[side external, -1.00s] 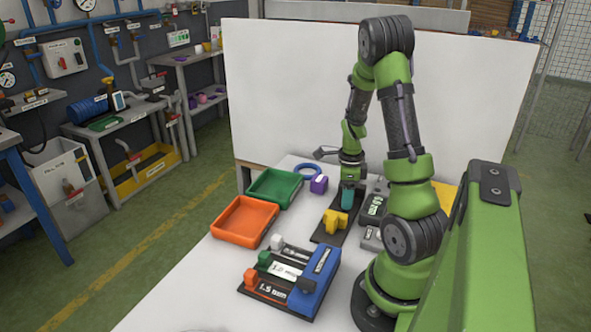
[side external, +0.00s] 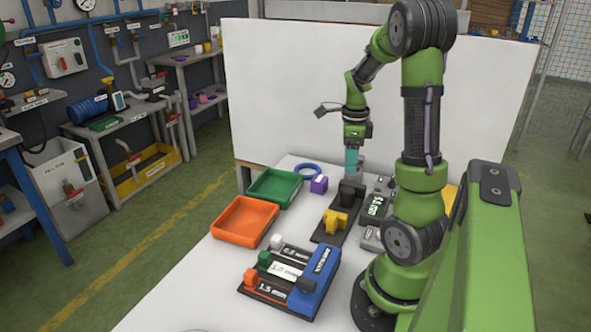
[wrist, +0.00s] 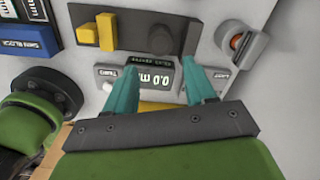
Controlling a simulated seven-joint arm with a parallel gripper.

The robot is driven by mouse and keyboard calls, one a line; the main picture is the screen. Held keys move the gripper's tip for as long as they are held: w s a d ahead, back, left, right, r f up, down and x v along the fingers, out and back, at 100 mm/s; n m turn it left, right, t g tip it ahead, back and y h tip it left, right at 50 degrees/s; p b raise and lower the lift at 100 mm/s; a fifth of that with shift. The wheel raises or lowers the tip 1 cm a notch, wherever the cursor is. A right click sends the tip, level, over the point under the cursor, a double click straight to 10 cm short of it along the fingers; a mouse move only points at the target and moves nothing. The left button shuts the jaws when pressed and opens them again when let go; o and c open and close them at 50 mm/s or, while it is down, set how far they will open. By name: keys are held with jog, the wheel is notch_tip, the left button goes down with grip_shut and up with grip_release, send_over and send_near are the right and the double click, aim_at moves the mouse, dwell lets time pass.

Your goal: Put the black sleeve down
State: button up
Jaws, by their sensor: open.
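The black sleeve appears to be the dark rounded piece (side external: 351,191) on the dark base plate (side external: 322,236), behind a yellow block (side external: 337,221). In the wrist view a dark round piece (wrist: 157,38) sits on the plate, close beside a dark upright block (wrist: 188,40); I cannot tell where one ends and the other begins. My gripper (side external: 352,162) is above the plate, apart from the dark piece. In the wrist view its teal fingers (wrist: 159,84) are spread with nothing held between them.
A grey readout unit (side external: 374,208) stands right of the plate. An orange tray (side external: 213,238) and a green tray (side external: 252,193) are at left, with a purple block (side external: 319,184) and blue ring (side external: 318,169) behind. A blue-ended rack (side external: 320,272) with labelled slots is in front.

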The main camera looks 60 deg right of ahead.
jog(key=w+a+r+n+t, duration=0.2)
jog(key=w+a+r+n, duration=0.2)
jog(key=w+a+n, duration=0.3)
jog(key=s+a+r+n+t+y, duration=0.1)
jog(key=a+r+n+t, duration=0.1)
jog(key=a+n, duration=0.8)
jog(key=s+a+r+n+t+y, duration=0.1)
jog(key=a+r+n+t, duration=0.2)
jog(key=a+n, duration=0.8)
jog(key=a+r, duration=0.1)
jog(key=a, duration=0.2)
jog(key=shift+s+a+r, duration=0.25)
jog(key=shift+r, duration=0.15)
